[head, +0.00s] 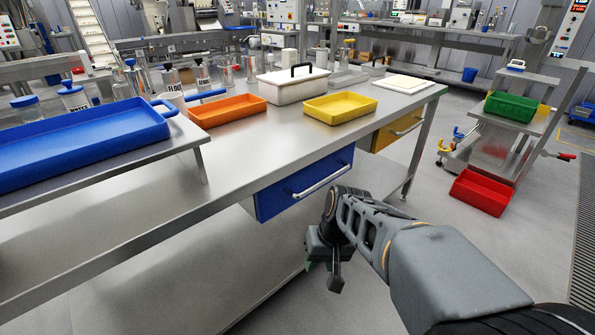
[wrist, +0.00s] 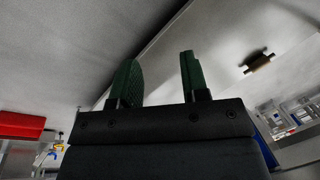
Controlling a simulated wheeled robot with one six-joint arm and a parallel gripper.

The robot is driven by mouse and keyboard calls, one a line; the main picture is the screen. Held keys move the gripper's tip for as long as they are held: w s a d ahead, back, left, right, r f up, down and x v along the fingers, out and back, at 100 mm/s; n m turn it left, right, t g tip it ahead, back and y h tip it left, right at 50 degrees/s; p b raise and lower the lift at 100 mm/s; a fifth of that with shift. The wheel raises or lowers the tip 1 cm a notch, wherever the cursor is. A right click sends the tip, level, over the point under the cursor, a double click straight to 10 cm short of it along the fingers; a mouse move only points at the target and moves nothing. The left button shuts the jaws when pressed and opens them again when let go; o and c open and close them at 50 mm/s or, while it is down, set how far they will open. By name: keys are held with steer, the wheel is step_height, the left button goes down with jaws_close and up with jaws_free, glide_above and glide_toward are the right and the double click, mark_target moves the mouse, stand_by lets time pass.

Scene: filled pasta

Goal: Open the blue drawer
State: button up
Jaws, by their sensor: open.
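The blue drawer (head: 285,195) hangs under the steel worktable and appears closed. Its front carries a long silver bar handle (head: 322,182), clear of my gripper. My gripper (head: 322,272) is below and in front of the drawer in the head view, apart from the handle. In the wrist view my gripper (wrist: 160,70) shows two green fingers spread apart with nothing between them. The handle cannot be made out in the wrist view.
A yellow drawer (head: 398,130) sits farther along the same worktable (head: 240,150). Orange (head: 228,110) and yellow (head: 340,107) trays stand on top. A lower shelf (head: 190,270) spans beneath the table.

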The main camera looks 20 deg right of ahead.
steer(key=w+d+r+m+t+y+p, duration=0.2)
steer(key=w+d+r+m+y+p, duration=0.25)
steer(key=w+d+y, duration=0.2)
steer(key=m+t+y+p, duration=0.3)
steer(key=t, duration=0.5)
glide_toward(329, 180)
steer(key=b+x, duration=0.2)
steer(key=x, duration=0.9)
steer(key=shift+b, duration=0.3)
jaws_close()
